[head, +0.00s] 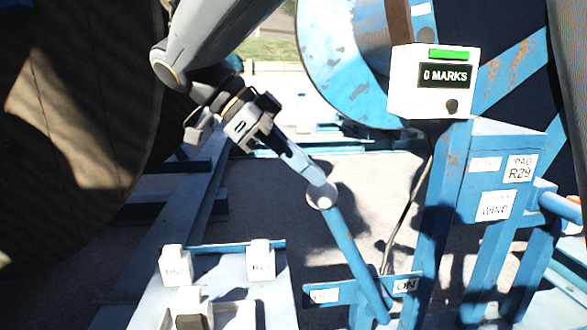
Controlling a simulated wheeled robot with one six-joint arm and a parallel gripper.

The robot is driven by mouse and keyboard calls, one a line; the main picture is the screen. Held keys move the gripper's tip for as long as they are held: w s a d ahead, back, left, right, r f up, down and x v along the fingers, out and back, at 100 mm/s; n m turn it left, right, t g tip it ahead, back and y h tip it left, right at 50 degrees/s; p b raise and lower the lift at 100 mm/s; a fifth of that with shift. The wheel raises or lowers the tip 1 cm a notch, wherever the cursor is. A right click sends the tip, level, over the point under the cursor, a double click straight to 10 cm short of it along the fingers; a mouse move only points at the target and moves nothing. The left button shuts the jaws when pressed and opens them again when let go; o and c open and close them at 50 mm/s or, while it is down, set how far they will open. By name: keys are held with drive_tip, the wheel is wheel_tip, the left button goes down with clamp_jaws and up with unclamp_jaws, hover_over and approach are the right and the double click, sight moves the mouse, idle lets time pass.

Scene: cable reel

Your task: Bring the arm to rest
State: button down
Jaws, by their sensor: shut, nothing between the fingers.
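My gripper (314,176) reaches down to the right from my grey arm at the upper middle. Its fingers look closed together and hold nothing. Their tips are right at the pale round knob (321,196) of a blue lever (350,249); I cannot tell whether they touch it. The lever leans up and to the left from a blue plate (345,292). The plate has an ON label (405,285) at its right end and another label, hard to read, at its left end.
A white counter box (432,103) reading "0 MARKS" with a green light stands on a blue post at the right. Behind it is a large blue reel (335,75). A dark drum (70,140) fills the left. A pale bench (235,285) with small labelled blocks is at the lower left.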

drive_tip(key=s+d+f+n+y, duration=0.2)
drive_tip(key=d+f+n, duration=0.3)
drive_tip(key=f, duration=0.4)
drive_tip(key=s+d+f+n+y, duration=0.3)
drive_tip(key=d+f+n, duration=0.3)
drive_tip(key=f, duration=0.3)
drive_tip(key=s+d+f+n+y, duration=0.2)
drive_tip(key=d+f+n+y, duration=0.2)
drive_tip(key=f, duration=0.6)
drive_tip(key=shift+s+d+n, duration=0.35)
drive_tip(key=shift+d+n, duration=0.65)
drive_tip(key=shift+n, duration=0.7)
